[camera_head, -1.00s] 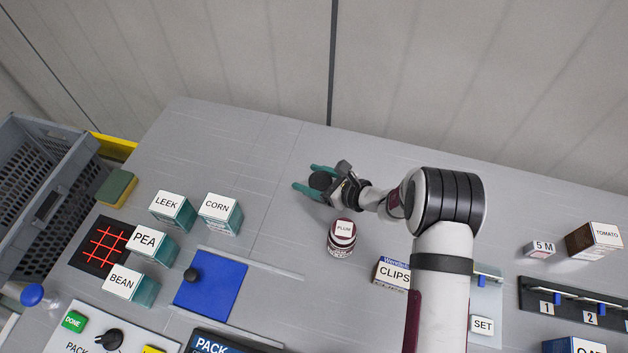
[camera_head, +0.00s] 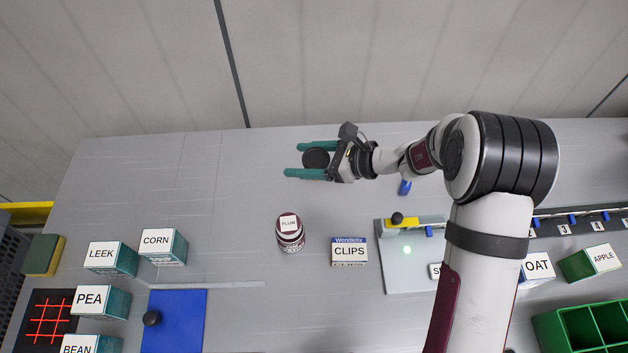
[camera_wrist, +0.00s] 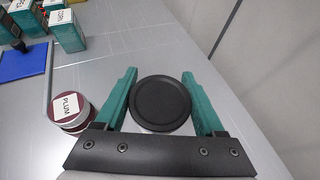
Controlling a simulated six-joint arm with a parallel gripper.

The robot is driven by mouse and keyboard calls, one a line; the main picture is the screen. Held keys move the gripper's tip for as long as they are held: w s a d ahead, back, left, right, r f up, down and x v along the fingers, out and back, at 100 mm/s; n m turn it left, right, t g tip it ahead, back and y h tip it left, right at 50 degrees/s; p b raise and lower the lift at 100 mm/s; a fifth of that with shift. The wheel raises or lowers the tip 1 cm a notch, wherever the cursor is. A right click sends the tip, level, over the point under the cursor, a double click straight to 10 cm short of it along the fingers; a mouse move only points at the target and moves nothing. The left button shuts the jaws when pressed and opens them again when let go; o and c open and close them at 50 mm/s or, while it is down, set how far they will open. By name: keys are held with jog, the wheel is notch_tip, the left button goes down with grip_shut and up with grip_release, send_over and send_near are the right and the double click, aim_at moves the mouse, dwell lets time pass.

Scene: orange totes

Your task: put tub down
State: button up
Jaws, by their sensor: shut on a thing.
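A tub with a round black lid (camera_head: 316,158) is between the fingers of my gripper (camera_head: 307,160) near the back of the table. In the wrist view the black lid (camera_wrist: 160,103) fills the space between the two teal fingers of my gripper (camera_wrist: 161,100). My gripper is shut on the tub. A little of its pale side shows under the lid; its base is hidden, so I cannot tell whether it touches the table.
A PLUM jar (camera_head: 290,232) stands close in front of my gripper, with a CLIPS box (camera_head: 349,251) to its right. LEEK (camera_head: 108,258) and CORN (camera_head: 163,246) boxes stand to the left. The table's back left is clear.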

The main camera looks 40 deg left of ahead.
jog(key=w+d+m+t, duration=0.2)
jog(key=w+d, duration=0.6)
jog(key=d, duration=0.4)
send_over(322, 188)
jog(key=shift+y, duration=0.3)
notch_tip(322, 188, down, 7)
jog(key=shift+r, duration=0.1)
jog(key=shift+f, duration=2)
jog(key=o, duration=1.5)
jog(key=shift+f, duration=0.15)
jog(key=shift+c, duration=0.2)
